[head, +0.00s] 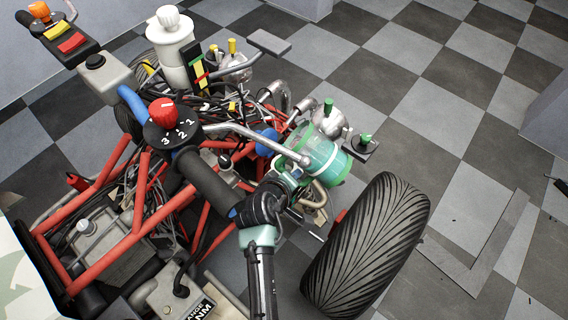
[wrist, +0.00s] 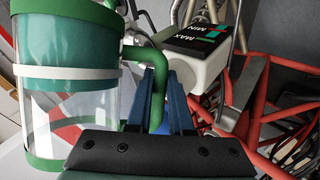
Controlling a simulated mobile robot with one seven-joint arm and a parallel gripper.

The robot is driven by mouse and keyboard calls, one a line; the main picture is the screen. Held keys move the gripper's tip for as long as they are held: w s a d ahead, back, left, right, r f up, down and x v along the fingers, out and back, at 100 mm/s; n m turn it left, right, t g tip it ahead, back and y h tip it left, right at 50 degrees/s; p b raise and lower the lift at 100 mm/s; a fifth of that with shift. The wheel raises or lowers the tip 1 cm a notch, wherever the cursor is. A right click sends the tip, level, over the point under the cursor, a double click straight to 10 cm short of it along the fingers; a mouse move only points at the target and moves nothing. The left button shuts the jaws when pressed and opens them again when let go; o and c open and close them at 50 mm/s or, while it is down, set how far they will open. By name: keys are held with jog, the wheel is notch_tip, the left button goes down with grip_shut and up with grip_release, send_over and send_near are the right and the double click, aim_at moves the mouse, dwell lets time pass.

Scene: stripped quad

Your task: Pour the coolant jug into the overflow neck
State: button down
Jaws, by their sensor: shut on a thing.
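The coolant jug (head: 328,158) is a clear cylinder with green ends and a green handle (wrist: 157,85). It hangs over the quad's right side, near the front tyre, and looks tilted in the head view. It fills the left of the wrist view (wrist: 68,95). My gripper (head: 287,179) is shut on the handle, its blue fingers (wrist: 165,95) on both sides of it. A white bottle with a white knobbed cap (head: 171,38) stands at the quad's far side. A white tank with a MIN/MAX label (wrist: 213,70) shows in the wrist view. I cannot make out an open neck.
The handlebar grip (head: 206,187), a red numbered knob (head: 163,113) and a metal lever (head: 255,140) lie close to my gripper and jug. Red frame tubes (head: 105,232) and wiring crowd the middle. A large tyre (head: 368,247) is at the lower right; checkered floor beyond is mostly clear.

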jog(key=shift+d+f+h+b, duration=0.2)
jog(key=shift+f+h+b, duration=0.2)
jog(key=shift+f+b, duration=0.7)
dwell(1.7)
jog(key=shift+y, duration=0.3)
jog(key=r+p, duration=0.4)
jog(key=shift+a, duration=0.2)
jog(key=shift+w+a+f+m+t+y, duration=0.1)
jog(key=shift+a+m+t+y, duration=0.25)
jog(key=shift+y, duration=0.2)
jog(key=shift+w+a+f+m+t+y, duration=0.1)
jog(key=shift+a+m+t+y, duration=0.2)
jog(key=shift+y, duration=0.25)
jog(key=shift+w+a, duration=0.1)
jog(key=shift+a, duration=0.05)
jog(key=shift+f+y, duration=0.1)
jog(key=shift+y, duration=0.2)
